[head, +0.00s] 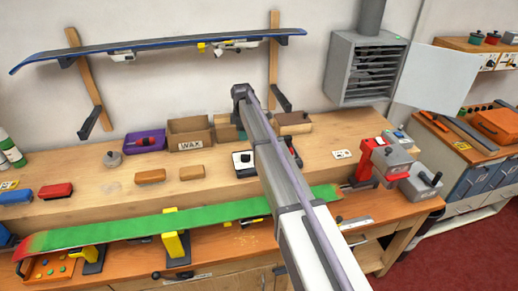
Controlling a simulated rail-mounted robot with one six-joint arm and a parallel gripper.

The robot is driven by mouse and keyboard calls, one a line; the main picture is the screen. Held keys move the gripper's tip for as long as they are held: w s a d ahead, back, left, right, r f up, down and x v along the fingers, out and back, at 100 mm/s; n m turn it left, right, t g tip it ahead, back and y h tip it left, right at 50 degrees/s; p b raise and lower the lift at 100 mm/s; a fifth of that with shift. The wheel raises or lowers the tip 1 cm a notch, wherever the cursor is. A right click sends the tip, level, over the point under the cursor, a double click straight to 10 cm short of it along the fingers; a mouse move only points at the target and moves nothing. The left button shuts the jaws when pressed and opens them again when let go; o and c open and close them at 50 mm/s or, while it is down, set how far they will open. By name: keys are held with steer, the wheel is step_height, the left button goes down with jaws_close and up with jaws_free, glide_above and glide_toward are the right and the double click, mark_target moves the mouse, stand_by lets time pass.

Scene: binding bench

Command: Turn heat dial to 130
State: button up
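A small white unit with a dark round knob (244,160) sits on the bench's raised back shelf, just left of my arm. It may carry the heat dial, but its markings and setting are too small to read. My arm crosses the middle of the head view from the bottom right up to a bend above the shelf. My gripper cannot be made out; the arm hides the area behind it. A dark handle-like shape (292,151) shows just right of the arm, and I cannot tell what it is.
A green ski (160,221) lies across yellow-and-black vises (176,247) in front. A cardboard WAX box (190,133), a purple box (145,141) and orange blocks (150,177) stand left. A red-and-grey machine (386,161) stands right. A blue-edged ski (160,46) hangs above.

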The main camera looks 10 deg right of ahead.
mark_target(245, 155)
step_height(245, 155, down, 11)
steer(key=b, duration=1.1)
steer(key=shift+f, duration=0.1)
jaws_close()
